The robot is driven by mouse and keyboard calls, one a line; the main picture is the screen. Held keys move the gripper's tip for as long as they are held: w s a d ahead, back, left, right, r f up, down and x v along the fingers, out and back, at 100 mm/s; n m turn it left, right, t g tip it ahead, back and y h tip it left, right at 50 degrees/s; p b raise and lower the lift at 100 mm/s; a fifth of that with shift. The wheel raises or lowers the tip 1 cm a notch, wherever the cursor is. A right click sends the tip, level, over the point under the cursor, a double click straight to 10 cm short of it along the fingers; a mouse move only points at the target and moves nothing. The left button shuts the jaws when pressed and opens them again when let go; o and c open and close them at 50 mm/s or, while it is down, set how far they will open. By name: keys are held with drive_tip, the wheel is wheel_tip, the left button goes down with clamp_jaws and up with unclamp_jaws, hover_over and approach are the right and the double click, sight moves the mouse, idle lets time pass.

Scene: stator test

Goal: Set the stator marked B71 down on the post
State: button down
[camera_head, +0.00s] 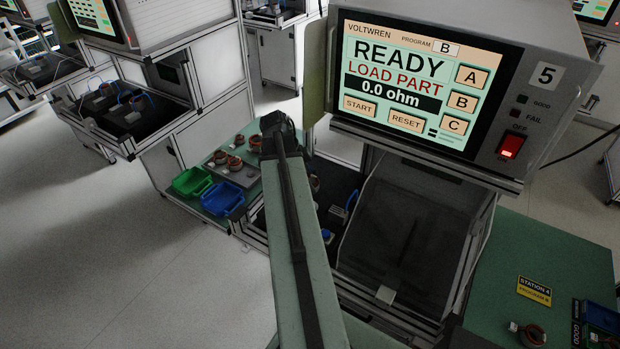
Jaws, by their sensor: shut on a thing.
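My arm (297,230) reaches from the bottom middle up to a dark joint near the left tray. My gripper is hidden behind it, so its jaws and anything in them do not show. A small copper-coloured part (314,183) peeks out just right of the arm; I cannot tell whether it is a stator or what supports it. The dark test bay (345,185) lies right of the arm, with blue parts (337,212) inside. I cannot make out the post. No B71 mark is readable on any stator.
Left of the arm, several copper stators (235,163) sit on a grey tray, beside a green bin (193,181) and a blue bin (222,198). The tester screen (420,80) reads READY, LOAD PART, program B. Another stator (531,333) lies on the right green bench.

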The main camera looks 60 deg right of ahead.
drive_tip(key=shift+s+d+f, duration=0.1)
drive_tip(key=shift+s+f+b, duration=0.1)
drive_tip(key=shift+f+b, duration=0.4)
drive_tip(key=shift+b, duration=0.1)
wheel_tip(320, 180, down, 4)
drive_tip(key=b, duration=0.3)
drive_tip(key=shift+r+b, duration=0.2)
drive_tip(key=shift+b, duration=0.1)
drive_tip(key=shift+f, duration=0.1)
drive_tip(key=shift+f+b, duration=1.15)
drive_tip(key=shift+b, duration=0.05)
drive_tip(key=shift+f, duration=0.15)
drive_tip(key=shift+f+b, duration=0.4)
drive_tip(key=shift+b, duration=0.2)
